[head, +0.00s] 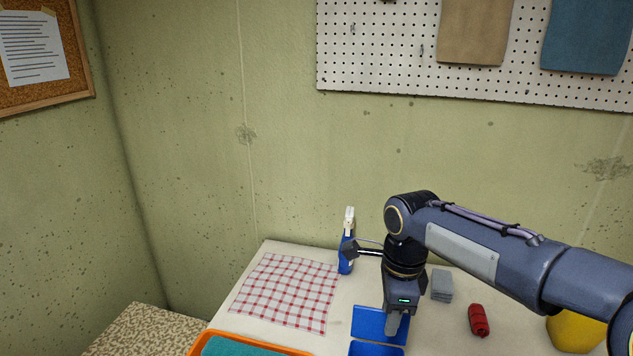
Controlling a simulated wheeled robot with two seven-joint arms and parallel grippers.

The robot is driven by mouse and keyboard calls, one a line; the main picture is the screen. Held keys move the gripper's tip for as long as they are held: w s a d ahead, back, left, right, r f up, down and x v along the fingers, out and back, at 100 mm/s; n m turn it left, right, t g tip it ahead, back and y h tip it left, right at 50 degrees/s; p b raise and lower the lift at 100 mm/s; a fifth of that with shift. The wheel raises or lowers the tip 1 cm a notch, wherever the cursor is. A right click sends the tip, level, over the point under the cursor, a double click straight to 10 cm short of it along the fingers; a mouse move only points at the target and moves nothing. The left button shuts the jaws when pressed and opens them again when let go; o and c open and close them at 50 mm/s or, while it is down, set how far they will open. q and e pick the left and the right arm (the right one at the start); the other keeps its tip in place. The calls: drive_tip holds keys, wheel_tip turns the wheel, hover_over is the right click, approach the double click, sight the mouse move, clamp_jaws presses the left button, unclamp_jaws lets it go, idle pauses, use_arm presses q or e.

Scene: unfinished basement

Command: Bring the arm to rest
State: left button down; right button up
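My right arm comes in from the right, and its gripper (396,326) points down over a blue container (367,320) at the front of the table. The fingers are seen edge-on, so I cannot tell whether they are apart or together, or whether anything is between them. Part of the container is hidden behind the gripper. My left gripper is not in view.
The white table (300,343) holds a red checked cloth (285,290), a blue-and-white spray bottle (346,255), a grey block (442,286), a red roll (479,320) and a yellow object (575,334). An orange tray (205,338) with something teal is front left. A pegboard (380,70) hangs behind.

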drive_tip(key=s+d+n+t+y, duration=0.3)
drive_tip(key=s+d+n, duration=0.2)
drive_tip(key=s+n, duration=0.6)
drive_tip(key=s+f+n+t, duration=0.2)
drive_tip(key=s+f+n, duration=0.2)
drive_tip(key=s+n, duration=0.3)
drive_tip(key=s, duration=0.3)
drive_tip(key=shift+s+a+t, duration=0.25)
drive_tip(key=shift+s+t, duration=0.05)
